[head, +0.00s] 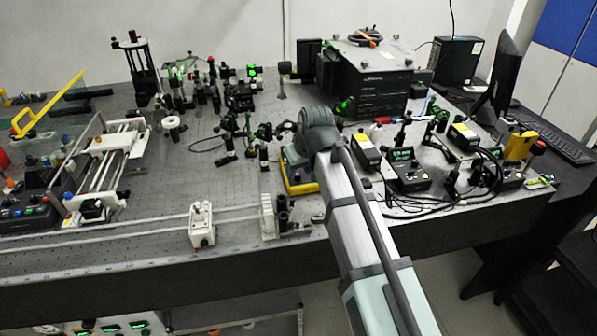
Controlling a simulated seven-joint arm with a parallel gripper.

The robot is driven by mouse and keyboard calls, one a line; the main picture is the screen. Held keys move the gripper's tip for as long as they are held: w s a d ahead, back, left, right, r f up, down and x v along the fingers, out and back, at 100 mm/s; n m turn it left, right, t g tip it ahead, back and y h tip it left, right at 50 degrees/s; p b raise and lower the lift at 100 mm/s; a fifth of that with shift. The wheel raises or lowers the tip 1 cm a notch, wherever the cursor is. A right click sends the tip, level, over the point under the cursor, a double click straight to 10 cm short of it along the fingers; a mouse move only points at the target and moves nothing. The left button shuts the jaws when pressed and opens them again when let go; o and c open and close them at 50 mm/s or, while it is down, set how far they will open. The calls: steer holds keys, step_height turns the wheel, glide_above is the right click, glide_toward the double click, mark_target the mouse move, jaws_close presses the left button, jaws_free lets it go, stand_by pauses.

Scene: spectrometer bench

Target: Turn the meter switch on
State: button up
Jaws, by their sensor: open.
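A yellow-edged meter-like box (301,188) sits on the bench just below my gripper, which hides most of it. Its switch cannot be made out. My gripper (294,160) is at the end of my arm, pointing down close over this box. It is open, though its fingertips are small and partly hidden, and I cannot tell whether they touch the box. A black box with a lit green display (408,172) stands farther right on the bench. I cannot tell from this view which device the task's meter is.
Optical mounts (238,98) crowd the bench behind. A large black instrument (372,88) stands at the back. Cables and yellow-topped boxes (463,137) fill the right side. A white post device (202,224) stands at the front. Bare perforated bench (200,172) shows to the left of my gripper.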

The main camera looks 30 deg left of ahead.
steer(key=shift+w+a+f, duration=0.1)
steer(key=shift+a+f, duration=0.15)
steer(key=shift+f, duration=0.45)
steer(key=shift+c, duration=0.3)
jaws_close()
